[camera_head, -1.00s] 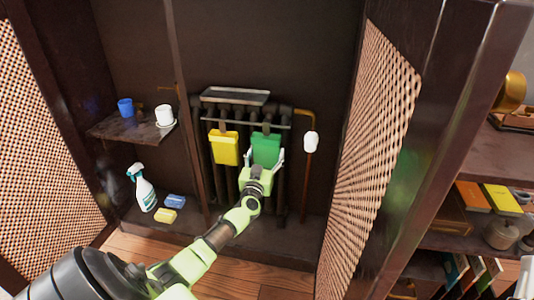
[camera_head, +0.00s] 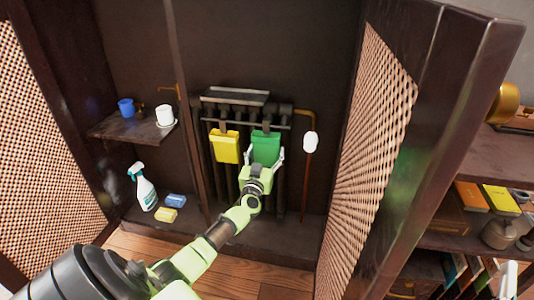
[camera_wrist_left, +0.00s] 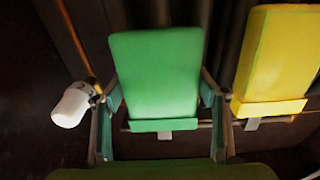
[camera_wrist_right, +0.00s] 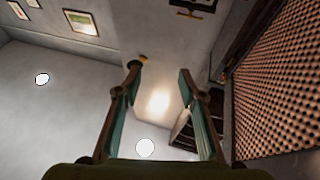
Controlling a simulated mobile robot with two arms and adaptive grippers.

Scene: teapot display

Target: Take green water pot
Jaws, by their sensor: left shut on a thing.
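The green water pot (camera_head: 266,146) hangs at the radiator inside the cabinet, to the right of a yellow pot (camera_head: 225,147). My left gripper (camera_head: 265,155) is shut on the green pot, with one finger on each side of its lower part. In the left wrist view the green pot (camera_wrist_left: 155,75) stands between the two fingers, with the yellow pot (camera_wrist_left: 275,60) to the right. My right gripper (camera_wrist_right: 160,70) is open and empty, pointing at a wall and ceiling.
A metal tray (camera_head: 236,97) sits above the radiator. A white valve knob (camera_head: 310,141) is on the pipe to the right. A shelf (camera_head: 130,131) with cups and a spray bottle (camera_head: 144,188) are at left. The open lattice door (camera_head: 372,140) stands close on the right.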

